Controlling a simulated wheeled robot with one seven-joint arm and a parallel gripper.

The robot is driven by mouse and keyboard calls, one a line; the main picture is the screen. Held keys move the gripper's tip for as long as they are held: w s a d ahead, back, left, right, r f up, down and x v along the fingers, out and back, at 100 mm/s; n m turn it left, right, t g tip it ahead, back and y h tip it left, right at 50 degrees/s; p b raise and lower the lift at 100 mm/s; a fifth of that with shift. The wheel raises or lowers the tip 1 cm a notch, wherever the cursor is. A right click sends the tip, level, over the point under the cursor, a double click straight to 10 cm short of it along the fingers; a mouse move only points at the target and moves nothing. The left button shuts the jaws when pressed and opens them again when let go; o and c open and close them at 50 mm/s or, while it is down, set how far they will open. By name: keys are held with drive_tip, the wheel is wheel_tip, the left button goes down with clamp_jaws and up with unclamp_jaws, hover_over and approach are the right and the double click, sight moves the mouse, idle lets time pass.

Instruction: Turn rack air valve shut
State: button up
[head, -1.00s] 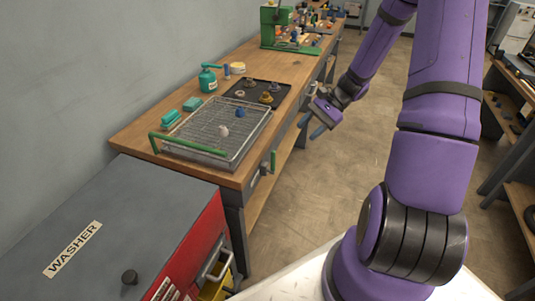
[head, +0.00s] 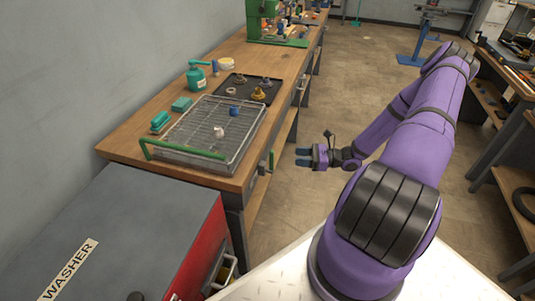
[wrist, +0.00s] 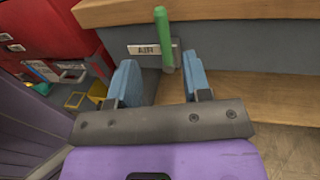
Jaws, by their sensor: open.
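The air valve's green lever handle (head: 271,161) sticks up at the front edge of the workbench, near its left end. In the wrist view the green handle (wrist: 163,38) stands roughly upright beside a small label (wrist: 144,50) that seems to read AIR. My gripper (head: 303,157) is open and empty, in front of the bench and a little right of the handle. In the wrist view my gripper's blue fingers (wrist: 163,82) point toward the bench front, with the handle appearing between and beyond them. The handle looks apart from both fingers.
The workbench (head: 130,135) carries a wire rack tray (head: 190,150) with a green bar, a dark mat (head: 232,92) with small parts, and a teal can (head: 196,76). The red and grey washer (head: 130,215) stands at the lower left. Open floor (head: 340,105) lies right of the bench.

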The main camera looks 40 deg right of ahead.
sight(272, 155)
drive_tip(key=x, duration=1)
drive_tip(key=shift+w+a, duration=0.2)
drive_tip(key=shift+w, duration=0.15)
drive_tip(key=shift+c, duration=0.3)
clamp_jaws()
